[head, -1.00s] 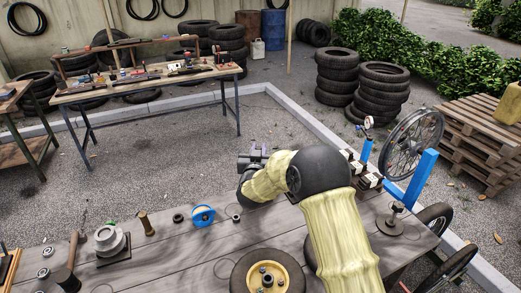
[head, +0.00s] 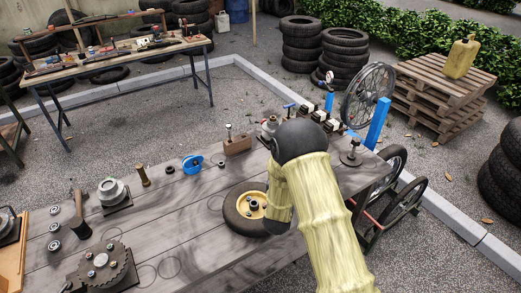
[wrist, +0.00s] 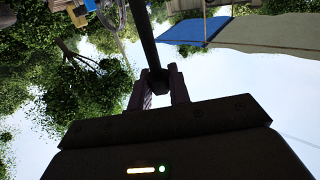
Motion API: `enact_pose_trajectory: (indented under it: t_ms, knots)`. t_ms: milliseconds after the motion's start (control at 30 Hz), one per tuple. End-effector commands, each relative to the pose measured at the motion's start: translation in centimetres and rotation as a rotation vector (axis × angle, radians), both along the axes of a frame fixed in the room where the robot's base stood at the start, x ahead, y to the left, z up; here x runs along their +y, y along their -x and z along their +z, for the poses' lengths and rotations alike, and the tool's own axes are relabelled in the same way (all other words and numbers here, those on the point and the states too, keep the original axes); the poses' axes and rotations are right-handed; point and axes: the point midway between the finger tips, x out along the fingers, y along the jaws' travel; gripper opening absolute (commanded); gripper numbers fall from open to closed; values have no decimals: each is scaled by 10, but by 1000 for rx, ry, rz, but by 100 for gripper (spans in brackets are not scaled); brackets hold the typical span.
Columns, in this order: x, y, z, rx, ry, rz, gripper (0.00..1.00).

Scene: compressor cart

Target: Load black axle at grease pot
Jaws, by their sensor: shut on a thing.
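In the wrist view, my gripper (wrist: 158,80) is shut on a long dark rod, the black axle (wrist: 146,35), which runs up out of the picture between the fingers. In the head view, my arm's folded links hide the gripper, and I cannot see the axle there. A small light-coloured pot with red on it (head: 269,126), possibly the grease pot, stands on the bench just left of my black elbow joint and is partly covered by it.
The grey wooden bench (head: 180,233) holds a tyre with a yellow hub (head: 235,207) close to my arm, a brown block (head: 237,145), a blue reel (head: 192,164) and a brass spool (head: 143,176). A blue stand with a spoked wheel (head: 369,94) rises at the bench's far right end.

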Motion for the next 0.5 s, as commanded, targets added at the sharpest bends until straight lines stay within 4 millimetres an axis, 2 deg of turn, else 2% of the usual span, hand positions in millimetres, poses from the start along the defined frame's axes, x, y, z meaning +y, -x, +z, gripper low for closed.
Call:
enact_pose_trajectory:
  t_ms: [33,100,300,400,500]
  knots:
    - [-18,10,-10,6,7,-22,0]
    - [-40,22,-21,8,7,-48,0]
    - [-91,54,-52,10,14,-107,0]
    - [-111,66,-77,6,19,-129,0]
    - [-119,69,-94,-2,16,-138,0]
